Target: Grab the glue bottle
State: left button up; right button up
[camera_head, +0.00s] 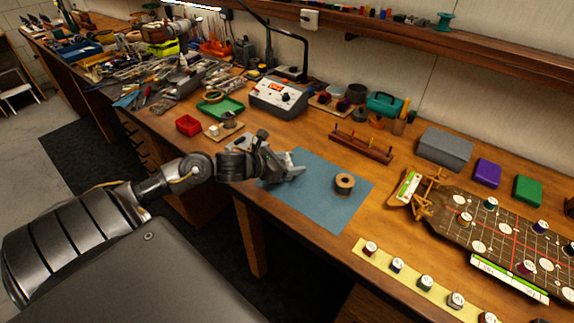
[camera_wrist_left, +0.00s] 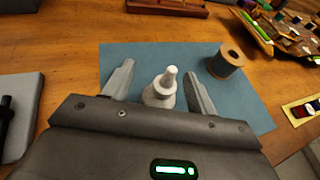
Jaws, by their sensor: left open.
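The glue bottle (camera_wrist_left: 160,92) shows in the left wrist view as a pale grey-white bottle with a tapered nozzle, upright on the blue mat (camera_wrist_left: 135,52). My left gripper (camera_wrist_left: 160,74) is open, with one finger on each side of the bottle and a visible gap to each. The bottle's lower part is hidden behind the gripper body. In the head view my left gripper (camera_head: 294,169) is low over the left part of the mat (camera_head: 325,205), and I cannot clearly tell the bottle from the fingers there. My right gripper is in neither view.
A brown-topped spool (camera_head: 344,184) stands on the mat, right of the bottle. A wooden peg rack (camera_head: 360,147) and a grey control box (camera_head: 278,98) stand behind. A track board (camera_head: 500,235) lies to the right. The mat's front right is clear.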

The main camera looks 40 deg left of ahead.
pick_arm(q)
jog(key=shift+w+d+f, duration=0.15)
jog(key=shift+w, duration=0.25)
jog(key=c, duration=1.1)
jog(key=shift+o, duration=0.2)
